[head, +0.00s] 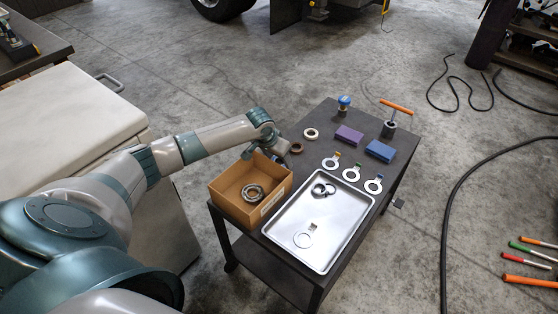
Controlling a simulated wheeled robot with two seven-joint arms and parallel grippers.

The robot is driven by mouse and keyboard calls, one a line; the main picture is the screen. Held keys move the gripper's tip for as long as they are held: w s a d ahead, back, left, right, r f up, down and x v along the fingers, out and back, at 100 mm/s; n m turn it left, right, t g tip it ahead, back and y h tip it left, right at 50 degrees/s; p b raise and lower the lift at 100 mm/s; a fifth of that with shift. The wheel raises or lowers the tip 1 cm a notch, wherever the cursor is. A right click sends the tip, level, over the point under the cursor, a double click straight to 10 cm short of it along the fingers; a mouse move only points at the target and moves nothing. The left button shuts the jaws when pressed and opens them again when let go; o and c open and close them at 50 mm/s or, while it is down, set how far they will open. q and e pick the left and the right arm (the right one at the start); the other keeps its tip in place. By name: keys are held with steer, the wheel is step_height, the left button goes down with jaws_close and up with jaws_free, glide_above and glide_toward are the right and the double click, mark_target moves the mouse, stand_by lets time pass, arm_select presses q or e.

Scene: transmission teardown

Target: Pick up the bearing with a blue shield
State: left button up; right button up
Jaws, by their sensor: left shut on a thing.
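My left gripper (283,157) is low at the left edge of the dark cart, just behind the cardboard box. It is shut on a small part that its own fingers mostly hide, so I cannot tell the part's colour. A brown ring-shaped part (297,148) shows right beside the gripper; I cannot tell whether they touch. A cream ring (311,133) lies farther back. Metal bearing rings (253,191) lie in the cardboard box (234,207). No blue shield can be made out on any ring. My right gripper is not in view.
A metal tray (338,232) holds a ring part and a flat tagged piece. Several tagged washers (352,174), a purple block (348,135), a blue block (380,151), a blue-topped item (344,102) and an orange-handled tool (392,116) stand on the cart (322,118).

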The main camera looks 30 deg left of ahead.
arm_select(q)
step_height(320, 180, up, 4)
steer(key=shift+w+r, duration=0.1)
steer(key=shift+r, duration=0.1)
steer(key=d+r, duration=0.6)
steer(key=d, duration=0.5)
steer(key=shift+w+d+r+p, duration=0.2)
steer(key=shift+d+p, duration=0.1)
steer(key=shift+p, duration=0.05)
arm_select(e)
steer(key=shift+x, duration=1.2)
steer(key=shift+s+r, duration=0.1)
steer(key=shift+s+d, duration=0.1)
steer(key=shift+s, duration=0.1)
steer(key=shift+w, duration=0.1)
